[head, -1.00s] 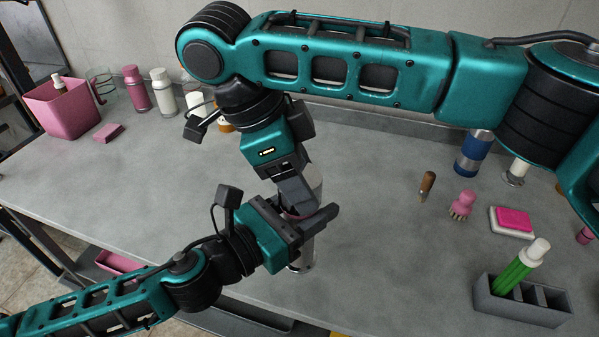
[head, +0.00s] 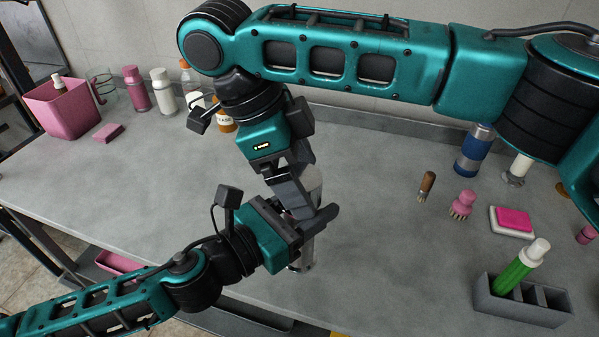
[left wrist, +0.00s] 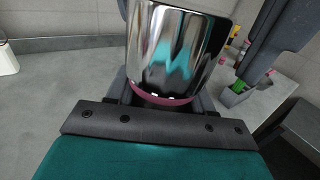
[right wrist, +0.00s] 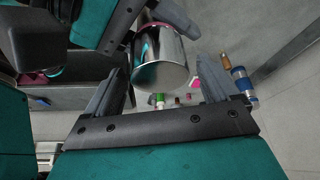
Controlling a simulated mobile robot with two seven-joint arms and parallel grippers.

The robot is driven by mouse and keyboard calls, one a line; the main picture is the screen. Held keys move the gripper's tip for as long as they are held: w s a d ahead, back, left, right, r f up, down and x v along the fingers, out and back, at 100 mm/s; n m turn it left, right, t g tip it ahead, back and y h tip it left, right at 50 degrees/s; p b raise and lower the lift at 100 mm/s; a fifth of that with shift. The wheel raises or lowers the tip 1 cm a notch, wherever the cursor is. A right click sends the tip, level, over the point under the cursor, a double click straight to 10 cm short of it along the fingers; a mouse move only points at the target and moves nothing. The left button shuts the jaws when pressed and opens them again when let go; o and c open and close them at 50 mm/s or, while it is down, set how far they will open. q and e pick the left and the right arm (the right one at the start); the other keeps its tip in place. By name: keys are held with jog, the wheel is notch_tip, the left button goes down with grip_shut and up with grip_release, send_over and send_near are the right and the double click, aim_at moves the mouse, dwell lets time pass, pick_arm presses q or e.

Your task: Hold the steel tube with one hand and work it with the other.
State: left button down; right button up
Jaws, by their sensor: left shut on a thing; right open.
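The shiny steel tube (head: 303,258) stands roughly upright over the grey worktop. My left gripper (head: 312,222) is shut on it from the left. In the left wrist view the tube's mirror-like wall (left wrist: 178,50) rises above a dark pink band between the fingers. My right gripper (head: 306,183) comes down from above at the tube's upper part and is open. In the right wrist view the tube's end (right wrist: 160,68) lies between the spread fingers, with gaps at both sides. The fingers hide much of the tube's middle; I cannot tell whether its foot touches the worktop.
A grey caddy (head: 525,309) with a green bottle (head: 514,272) stands front right. Behind it are a pink sponge (head: 514,218), a pink brush (head: 462,204), a brown-handled brush (head: 427,186) and a blue-and-steel container (head: 473,152). A pink bin (head: 68,110) and bottles stand back left.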

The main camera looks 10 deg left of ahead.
notch_tip(320, 180, up, 4)
jog(key=shift+r, duration=0.1)
